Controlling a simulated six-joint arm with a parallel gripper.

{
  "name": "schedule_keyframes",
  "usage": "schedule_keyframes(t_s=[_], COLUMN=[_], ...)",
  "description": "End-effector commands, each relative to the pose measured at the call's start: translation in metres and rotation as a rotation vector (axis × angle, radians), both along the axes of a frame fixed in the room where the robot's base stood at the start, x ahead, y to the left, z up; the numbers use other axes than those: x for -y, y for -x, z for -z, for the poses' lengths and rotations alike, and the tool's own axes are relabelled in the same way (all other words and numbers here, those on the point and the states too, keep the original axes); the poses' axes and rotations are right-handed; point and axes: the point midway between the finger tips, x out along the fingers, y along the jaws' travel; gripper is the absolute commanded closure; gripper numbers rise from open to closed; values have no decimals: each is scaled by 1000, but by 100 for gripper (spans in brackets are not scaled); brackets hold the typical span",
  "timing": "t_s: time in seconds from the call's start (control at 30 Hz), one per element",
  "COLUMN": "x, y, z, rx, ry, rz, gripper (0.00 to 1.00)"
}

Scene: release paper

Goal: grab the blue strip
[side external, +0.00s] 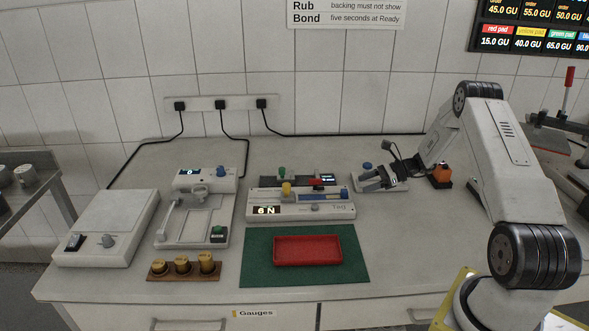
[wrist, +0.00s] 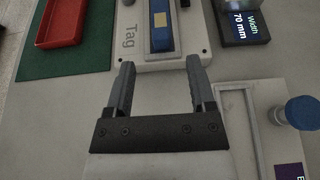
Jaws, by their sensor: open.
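A blue strip-like piece (wrist: 163,38) with a yellow patch shows at the top of the wrist view. It lies on the white Tag unit (wrist: 195,52), and its far end is cut off by the frame. In the side view my gripper (side external: 376,179) is low, right of the Tag unit.
A red tray (side external: 307,261) sits on the green mat (side external: 258,276). Several brass weights (side external: 181,265) stand in a wooden holder at front left. A flat white scale-like unit (side external: 110,225) is at far left. A blue knob (wrist: 303,112) stands close right of my gripper.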

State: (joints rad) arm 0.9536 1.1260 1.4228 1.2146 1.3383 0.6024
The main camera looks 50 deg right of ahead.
Motion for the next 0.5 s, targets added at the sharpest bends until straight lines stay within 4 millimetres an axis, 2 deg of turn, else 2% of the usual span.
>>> schedule_keyframes(t_s=[0.2, 0.5], x=[-13, -17], y=[-12, -16], z=[7, 10], rx=[-1, -1], ry=[1, 2], rz=[-3, -2], gripper=[29, 29])
